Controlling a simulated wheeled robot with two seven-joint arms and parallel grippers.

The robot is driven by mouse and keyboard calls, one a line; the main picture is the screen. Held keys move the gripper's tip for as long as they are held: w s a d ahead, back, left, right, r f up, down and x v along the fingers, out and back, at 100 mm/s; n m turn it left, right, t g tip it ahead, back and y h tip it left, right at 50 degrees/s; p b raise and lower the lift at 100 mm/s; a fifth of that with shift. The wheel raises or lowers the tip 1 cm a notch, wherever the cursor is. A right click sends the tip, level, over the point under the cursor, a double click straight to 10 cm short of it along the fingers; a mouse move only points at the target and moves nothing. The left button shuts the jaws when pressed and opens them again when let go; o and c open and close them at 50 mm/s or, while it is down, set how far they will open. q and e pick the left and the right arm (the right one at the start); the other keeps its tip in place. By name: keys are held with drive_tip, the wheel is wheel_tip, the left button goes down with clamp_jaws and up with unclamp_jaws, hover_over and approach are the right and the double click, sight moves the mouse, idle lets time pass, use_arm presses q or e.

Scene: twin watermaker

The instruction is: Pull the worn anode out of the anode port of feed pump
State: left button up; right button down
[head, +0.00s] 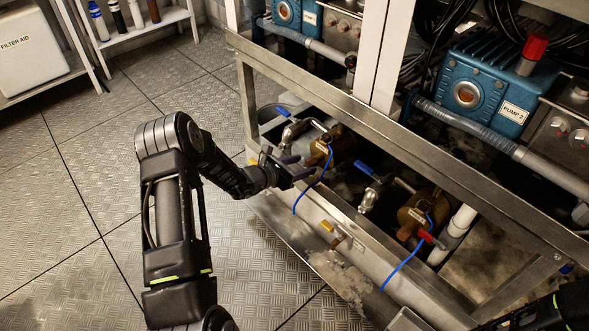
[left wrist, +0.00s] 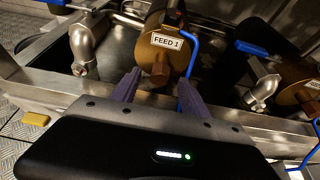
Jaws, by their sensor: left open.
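The feed pump (left wrist: 165,18) is a bronze body labelled FEED 1; it also shows in the head view (head: 341,146), inside the lower frame. A hexagonal brown plug (left wrist: 160,74) sticks out of the pump's near side, below the label, and looks like the anode's head in its port. I cannot see how worn it is. My left gripper (head: 290,169) reaches the pump from the left. In the left wrist view its purple fingers (left wrist: 158,90) are open, one on each side of the plug, with gaps visible. My right gripper is not in view.
A blue cable (left wrist: 192,50) hangs beside the pump, close to the right finger. A steel elbow valve (left wrist: 85,48) stands left. A steel rail (head: 330,95) crosses above. A second bronze pump (head: 422,212) stands to the right. The tiled floor (head: 75,200) at left is clear.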

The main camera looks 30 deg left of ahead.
sight(308, 164)
use_arm(q)
drive_tip(key=shift+b+x, duration=0.45)
drive_tip(key=shift+x, duration=1.5)
drive_tip(key=shift+c, duration=0.4)
clamp_jaws()
drive_tip(key=c, duration=0.6)
unclamp_jaws()
drive_tip(key=shift+c, duration=0.2)
clamp_jaws()
drive_tip(key=shift+s, duration=0.1)
drive_tip(key=shift+s+a+p, duration=0.3)
drive_tip(key=shift+s, duration=0.6)
drive_tip(key=shift+s+a+p, duration=0.3)
drive_tip(key=shift+s, duration=0.55)
drive_tip(key=shift+s+a+p, duration=0.3)
drive_tip(key=shift+s, duration=0.6)
